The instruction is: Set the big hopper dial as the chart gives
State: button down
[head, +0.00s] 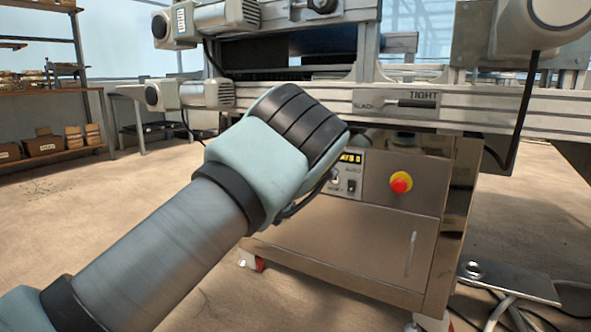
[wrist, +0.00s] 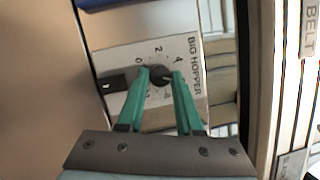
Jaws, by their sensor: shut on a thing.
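The big hopper dial (wrist: 158,72) is a small dark knob on a pale plate (wrist: 196,80) lettered BIG HOPPER in the wrist view. Numbers such as 0, 2 and 4 stand around it; others are partly hidden by the fingers. My gripper (wrist: 161,77) has its green fingers closed on either side of the knob, touching it. I cannot read the dial's setting clearly. In the head view my gripper's wrist (head: 290,130) is at the machine's front, hiding the fingers and dial. No chart is readable in either view.
The machine's control panel has a red stop button (head: 401,182) and a small lit display (head: 350,158). A SLACK/TIGHT lever (head: 415,103) is on the rail above. A metal floor plate (head: 510,282) with cables lies at lower right. Floor at left is clear.

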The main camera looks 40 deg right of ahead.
jog(key=shift+w, duration=0.1)
jog(key=c, duration=0.6)
grip_release()
jog(key=shift+o, duration=0.2)
jog(key=shift+a, duration=0.1)
jog(key=p+v, duration=0.3)
jog(key=v, duration=0.7)
jog(key=shift+s+a, duration=0.25)
jog(key=shift+f, duration=0.15)
